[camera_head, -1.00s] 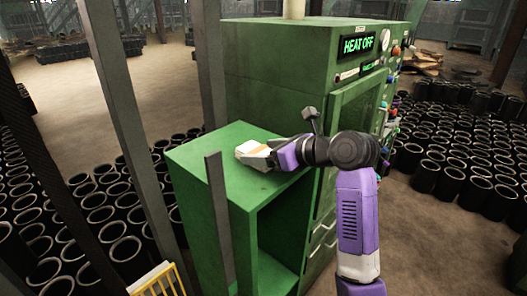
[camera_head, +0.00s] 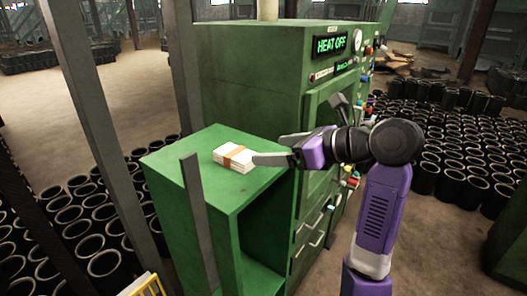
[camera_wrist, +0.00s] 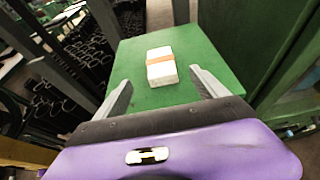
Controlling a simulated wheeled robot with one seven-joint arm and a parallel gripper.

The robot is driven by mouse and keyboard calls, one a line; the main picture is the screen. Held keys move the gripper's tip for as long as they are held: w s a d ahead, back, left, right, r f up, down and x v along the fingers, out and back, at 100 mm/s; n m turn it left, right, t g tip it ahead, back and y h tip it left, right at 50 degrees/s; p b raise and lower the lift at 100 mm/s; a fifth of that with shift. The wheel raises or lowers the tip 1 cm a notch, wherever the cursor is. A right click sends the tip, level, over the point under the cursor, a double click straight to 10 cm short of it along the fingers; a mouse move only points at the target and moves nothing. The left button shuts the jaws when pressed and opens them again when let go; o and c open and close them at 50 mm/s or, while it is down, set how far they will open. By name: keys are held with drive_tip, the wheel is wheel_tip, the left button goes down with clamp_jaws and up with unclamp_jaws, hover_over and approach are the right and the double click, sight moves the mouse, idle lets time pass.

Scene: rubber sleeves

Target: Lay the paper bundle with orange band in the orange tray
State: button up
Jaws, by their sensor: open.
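The paper bundle with orange band (camera_head: 239,153) lies flat on the top of a green cabinet (camera_head: 190,148). It is white with an orange band across its middle. In the wrist view the bundle (camera_wrist: 160,72) lies ahead of my gripper (camera_wrist: 160,86), roughly centred between its two spread fingers and beyond their tips. My gripper (camera_head: 272,153) is open and empty, just to the right of the bundle in the head view. No orange tray shows clearly in any view.
A tall green machine (camera_head: 250,80) with a "HEAT OFF" display stands behind the cabinet. A grey post (camera_head: 200,220) rises in front of the cabinet. Black rubber sleeves (camera_head: 90,245) crowd the floor on both sides. A yellow rack (camera_head: 147,287) shows at the bottom edge.

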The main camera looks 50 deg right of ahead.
wheel_tip(320, 180, up, 7)
drive_tip(key=w+d+n+b, duration=0.3)
drive_tip(key=n+b, duration=0.6)
drive_tip(key=n, duration=0.1)
drive_tip(key=n+g+b, duration=0.4)
drive_tip(key=n+g, duration=0.1)
drive_tip(key=n, duration=1.7)
approach(235, 152)
drive_tip(key=shift+w+d+f, duration=0.15)
drive_tip(key=shift+w+f, duration=0.05)
drive_tip(key=shift+f, duration=0.35)
drive_tip(key=shift+w+d+f, duration=0.15)
drive_tip(key=shift+f, duration=0.4)
drive_tip(key=shift+a+f+n, duration=0.1)
drive_tip(key=shift+f+n, duration=0.05)
drive_tip(key=shift+n, duration=0.45)
drive_tip(key=n, duration=0.2)
drive_tip(key=shift+w+a+n, duration=0.1)
drive_tip(key=shift+n, duration=0.2)
drive_tip(key=shift+w+r+p+x, duration=0.1)
drive_tip(key=shift+p+x, duration=0.2)
drive_tip(key=shift+x, duration=1)
drive_tip(key=shift+w+r+p+x, duration=0.15)
drive_tip(key=shift+p+x, duration=0.2)
drive_tip(key=shift+x, duration=0.95)
drive_tip(key=shift+w+r+p+x, duration=0.1)
drive_tip(key=shift+p+x, duration=0.2)
drive_tip(key=shift+x, duration=1)
drive_tip(key=shift+a+r, duration=0.1)
drive_tip(key=c, duration=1.7)
